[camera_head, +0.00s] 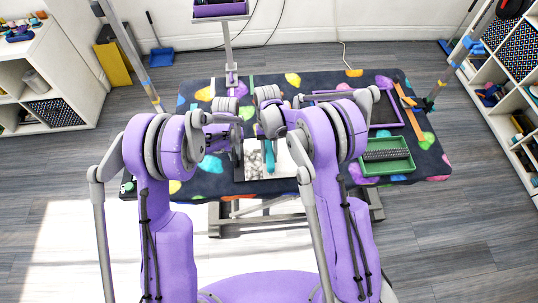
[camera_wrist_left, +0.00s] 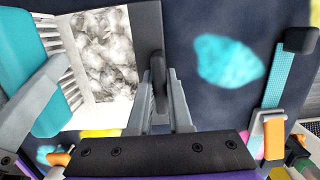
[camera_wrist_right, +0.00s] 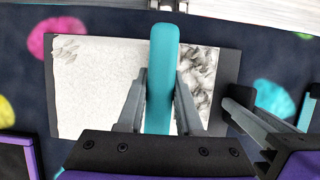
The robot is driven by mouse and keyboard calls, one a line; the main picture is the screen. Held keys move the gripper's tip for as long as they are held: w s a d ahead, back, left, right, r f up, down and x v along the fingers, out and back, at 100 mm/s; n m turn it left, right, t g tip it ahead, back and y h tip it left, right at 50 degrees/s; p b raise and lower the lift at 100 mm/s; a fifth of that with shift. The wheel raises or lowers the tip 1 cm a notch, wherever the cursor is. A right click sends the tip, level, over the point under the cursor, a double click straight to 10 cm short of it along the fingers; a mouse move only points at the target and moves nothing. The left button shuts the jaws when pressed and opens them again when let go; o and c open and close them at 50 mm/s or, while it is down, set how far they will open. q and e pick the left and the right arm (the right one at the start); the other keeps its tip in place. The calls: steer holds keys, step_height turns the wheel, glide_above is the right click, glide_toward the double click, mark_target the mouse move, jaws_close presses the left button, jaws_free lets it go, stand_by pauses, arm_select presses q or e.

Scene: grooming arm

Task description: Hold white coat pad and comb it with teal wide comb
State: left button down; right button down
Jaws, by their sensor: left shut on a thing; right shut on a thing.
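The white coat pad (camera_wrist_right: 100,90) lies flat on the patterned table, set on a dark backing board. It is smooth and white over much of its face, with a grey, tangled-looking patch (camera_wrist_left: 105,45) at one end. My left gripper (camera_wrist_left: 160,105) is shut on a dark upright piece at the board's edge beside that patch. My right gripper (camera_wrist_right: 160,100) is shut on the teal wide comb (camera_wrist_right: 162,75), above the pad near the patch's border. The comb's pale teeth (camera_wrist_left: 60,60) show in the left wrist view. I cannot tell whether they touch the coat.
A green tray (camera_head: 388,168) with a dark brush-like item lies on the table's right side. A purple-rimmed dark tray (camera_head: 398,124) is behind it. A post with a teal strap (camera_wrist_left: 275,80) stands near my left gripper. Shelves (camera_head: 500,90) flank the room.

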steer(key=d, duration=0.8)
steer(key=shift+a, duration=0.1)
steer(key=d, duration=0.7)
steer(key=shift+d, duration=0.35)
step_height(320, 180, up, 8)
stand_by(0.6)
stand_by(0.3)
